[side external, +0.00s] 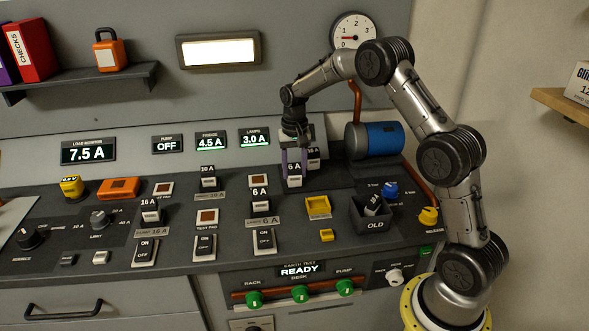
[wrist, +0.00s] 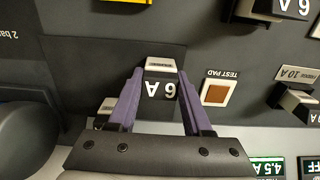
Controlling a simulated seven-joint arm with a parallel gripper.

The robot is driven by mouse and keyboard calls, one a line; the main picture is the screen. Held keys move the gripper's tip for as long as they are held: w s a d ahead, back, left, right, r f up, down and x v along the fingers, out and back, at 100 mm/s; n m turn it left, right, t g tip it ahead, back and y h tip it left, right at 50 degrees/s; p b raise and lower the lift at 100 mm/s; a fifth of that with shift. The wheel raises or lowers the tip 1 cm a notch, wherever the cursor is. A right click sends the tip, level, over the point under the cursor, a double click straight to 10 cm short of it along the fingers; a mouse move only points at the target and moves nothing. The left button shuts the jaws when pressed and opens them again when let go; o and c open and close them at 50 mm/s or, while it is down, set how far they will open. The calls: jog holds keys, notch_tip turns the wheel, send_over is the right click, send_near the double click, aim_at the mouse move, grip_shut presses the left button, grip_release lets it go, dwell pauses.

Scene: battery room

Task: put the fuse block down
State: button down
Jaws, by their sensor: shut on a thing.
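The fuse block (side external: 294,182) is dark with a white "6 A" on its front. My gripper (side external: 294,165) is shut on it at the back of the desk, left of the blue cylinder. In the wrist view the block (wrist: 160,90) sits between the two purple fingers (wrist: 158,95), with its pale top end toward the top of the picture. It is over a plain dark area of the desk; I cannot tell whether it touches the surface. A second similar block (side external: 314,153) stands just behind and right, partly hidden by my gripper.
Other fuse blocks stand in the 10 A (side external: 208,174), 6 A (side external: 259,198) and 16 A (side external: 151,212) places. The OLD bin (side external: 372,224) holds a block. A test pad (wrist: 216,94) lies beside my gripper.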

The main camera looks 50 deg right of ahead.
aim_at(294, 167)
jog(key=shift+c, duration=1.6)
grip_release()
jog(key=shift+f, duration=0.1)
notch_tip(294, 167, up, 12)
jog(key=f, duration=0.1)
jog(key=s+a+r+n+t, duration=0.1)
jog(key=s+a+r+n, duration=0.1)
jog(key=s+a+r, duration=0.4)
jog(key=s+a+r+n+t, duration=0.2)
jog(key=s+a+r, duration=0.25)
jog(key=s, duration=0.35)
jog(key=s+a+f+n+t, duration=0.1)
jog(key=s+a+f+n, duration=0.1)
jog(key=s, duration=0.6)
jog(key=s+a+f+n+t, duration=0.1)
jog(key=s+a+f+n, duration=0.1)
jog(key=s, duration=0.7)
jog(key=shift+s+a+f+n+t, duration=0.3)
jog(key=shift+a+n, duration=0.2)
jog(key=shift+a, duration=0.15)
